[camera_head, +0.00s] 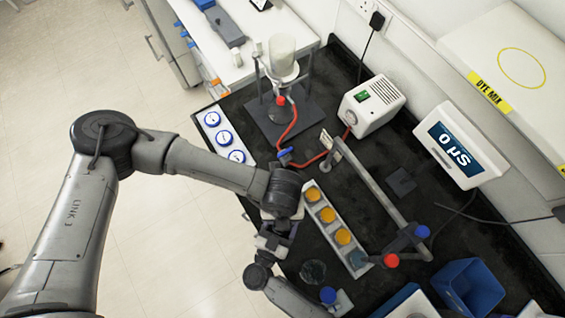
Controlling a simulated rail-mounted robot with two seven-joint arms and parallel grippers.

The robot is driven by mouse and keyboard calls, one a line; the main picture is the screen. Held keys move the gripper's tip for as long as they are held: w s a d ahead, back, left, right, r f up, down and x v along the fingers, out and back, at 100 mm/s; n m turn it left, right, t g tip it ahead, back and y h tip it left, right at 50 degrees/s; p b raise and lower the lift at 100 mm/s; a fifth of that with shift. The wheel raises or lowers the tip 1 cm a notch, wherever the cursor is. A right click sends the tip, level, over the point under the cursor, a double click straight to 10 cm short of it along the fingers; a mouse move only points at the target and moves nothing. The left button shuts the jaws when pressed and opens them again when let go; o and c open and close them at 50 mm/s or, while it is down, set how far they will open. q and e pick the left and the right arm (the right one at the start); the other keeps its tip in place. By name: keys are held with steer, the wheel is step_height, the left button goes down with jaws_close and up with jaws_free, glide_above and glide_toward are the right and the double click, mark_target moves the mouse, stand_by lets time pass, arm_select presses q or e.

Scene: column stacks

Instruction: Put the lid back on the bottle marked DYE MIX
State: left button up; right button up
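A yellow DYE MIX label (490,92) is on the front edge of a white surface (535,40) at the upper right, which carries a yellow circle outline. I cannot make out a bottle with this marking, nor which thing is its lid. A clear round vessel (313,271) stands on the dark bench, low in the middle. A blue round cap-like piece (328,295) is just right of and below it. My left gripper (273,240) points down by the bench's front edge, left of a white strip; its fingers are unclear. My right arm shows at the bottom; its gripper cannot be made out.
A white strip (320,226) holds orange-topped pots. A slanted bar has red (391,260) and blue (422,231) knobs. A white box (371,105), a display reading 0 µS (461,146), a blue bin (468,288) and a stand with red tubing (291,125) surround it.

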arm_select(q)
steer(key=shift+f, duration=0.55)
stand_by(0.6)
